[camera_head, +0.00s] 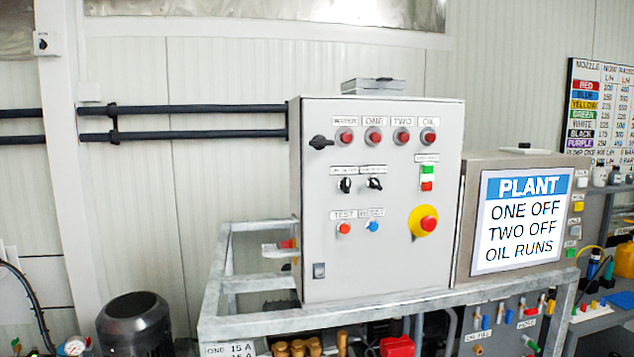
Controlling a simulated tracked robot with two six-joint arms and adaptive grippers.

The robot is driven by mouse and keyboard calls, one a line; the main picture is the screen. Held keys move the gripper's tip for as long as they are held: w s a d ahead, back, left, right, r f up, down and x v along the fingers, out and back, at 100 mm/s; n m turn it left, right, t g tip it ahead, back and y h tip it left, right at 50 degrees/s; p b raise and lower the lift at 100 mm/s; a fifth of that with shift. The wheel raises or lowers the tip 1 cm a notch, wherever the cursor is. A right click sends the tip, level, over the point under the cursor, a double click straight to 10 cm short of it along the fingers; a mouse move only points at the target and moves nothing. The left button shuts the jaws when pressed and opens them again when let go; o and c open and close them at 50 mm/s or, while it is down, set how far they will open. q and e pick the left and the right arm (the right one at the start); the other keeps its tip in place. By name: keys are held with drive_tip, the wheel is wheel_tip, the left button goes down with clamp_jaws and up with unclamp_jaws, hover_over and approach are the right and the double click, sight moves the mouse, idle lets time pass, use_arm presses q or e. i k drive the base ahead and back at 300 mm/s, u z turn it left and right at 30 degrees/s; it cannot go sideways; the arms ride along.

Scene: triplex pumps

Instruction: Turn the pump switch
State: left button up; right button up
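A light grey control cabinet (382,260) stands on a metal frame in the middle of the view. Two black rotary switches sit side by side on its door, a left one (345,185) and a right one (374,183). The left knob looks upright and the right one looks turned sideways. Their labels are too small to read, so I cannot tell which is the pump switch. Neither of my grippers is in view.
Above the switches are red lamps (373,136). Below are a red button (344,229), a blue button (373,226) and a red-yellow emergency stop (428,223). A screen (522,219) reads "PLANT ONE OFF TWO OFF OIL RUNS". The frame (222,285) stands below. The cabinet front is unobstructed.

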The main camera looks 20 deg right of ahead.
sight(345, 184)
drive_tip(key=z, duration=0.35)
drive_tip(key=i, duration=0.95)
drive_tip(key=z, duration=0.8)
drive_tip(key=k, duration=0.75)
drive_tip(key=z, duration=0.2)
drive_tip(key=i, duration=0.75)
drive_tip(key=u, duration=0.1)
